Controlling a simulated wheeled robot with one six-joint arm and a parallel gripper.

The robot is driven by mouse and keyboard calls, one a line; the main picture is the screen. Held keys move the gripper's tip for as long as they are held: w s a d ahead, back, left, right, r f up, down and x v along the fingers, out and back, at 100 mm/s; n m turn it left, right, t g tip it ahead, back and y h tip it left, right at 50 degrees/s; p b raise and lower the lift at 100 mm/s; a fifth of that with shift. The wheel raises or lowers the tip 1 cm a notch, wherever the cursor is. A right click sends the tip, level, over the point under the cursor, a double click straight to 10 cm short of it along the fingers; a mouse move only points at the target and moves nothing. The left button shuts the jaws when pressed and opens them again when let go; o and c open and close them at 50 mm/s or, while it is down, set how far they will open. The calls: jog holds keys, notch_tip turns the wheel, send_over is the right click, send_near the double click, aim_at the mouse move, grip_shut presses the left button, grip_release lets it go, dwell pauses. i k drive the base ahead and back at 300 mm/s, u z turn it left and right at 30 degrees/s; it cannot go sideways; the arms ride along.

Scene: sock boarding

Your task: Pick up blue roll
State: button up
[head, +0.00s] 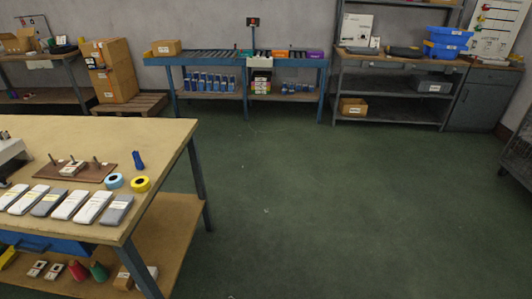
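A light blue roll (113,181) lies flat on the wooden worktable (110,137) at the left, close to the table's right end. A yellow roll (140,184) with a dark centre lies just to its right. A dark blue upright object (138,160) stands a little behind the two rolls; its kind is too small to tell. My gripper is not in view.
A brown board (92,173) with short pegs lies left of the roll. Several grey and white flat packs (68,204) lie in front. Green floor (330,200) is clear right of the table. A conveyor bench (225,57) and shelves (385,85) line the back wall.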

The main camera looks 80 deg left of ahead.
aim_at(115, 181)
jog(key=u, duration=3.35)
